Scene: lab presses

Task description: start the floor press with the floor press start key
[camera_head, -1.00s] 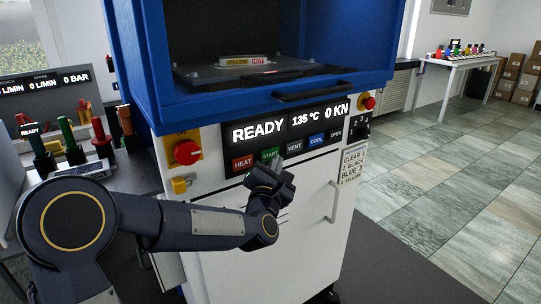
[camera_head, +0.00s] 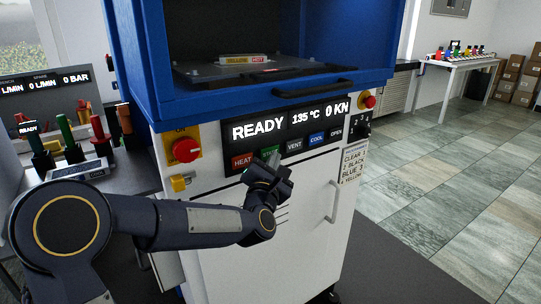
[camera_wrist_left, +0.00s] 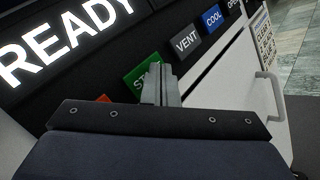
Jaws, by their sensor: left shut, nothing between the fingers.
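The floor press (camera_head: 225,215) is a white cabinet with a blue frame on top. Its display (camera_head: 290,122) reads READY, 135 °C and 0 KN. Below the display is a row of keys: red HEAT, green START, VENT, blue COOL and OPEN. The green start key (camera_head: 270,152) is partly covered by my left gripper (camera_head: 275,162). In the left wrist view the start key (camera_wrist_left: 143,72) shows just beyond the shut, empty fingertips (camera_wrist_left: 158,70), which overlap its right part. I cannot tell whether they touch it. My right gripper is not in view.
A red knob (camera_head: 186,150) on a yellow plate sits left of the keys. A door handle (camera_head: 334,202) is on the cabinet's right. A bench with coloured-handled tools stands at the left. The tiled floor (camera_head: 440,180) at the right is clear.

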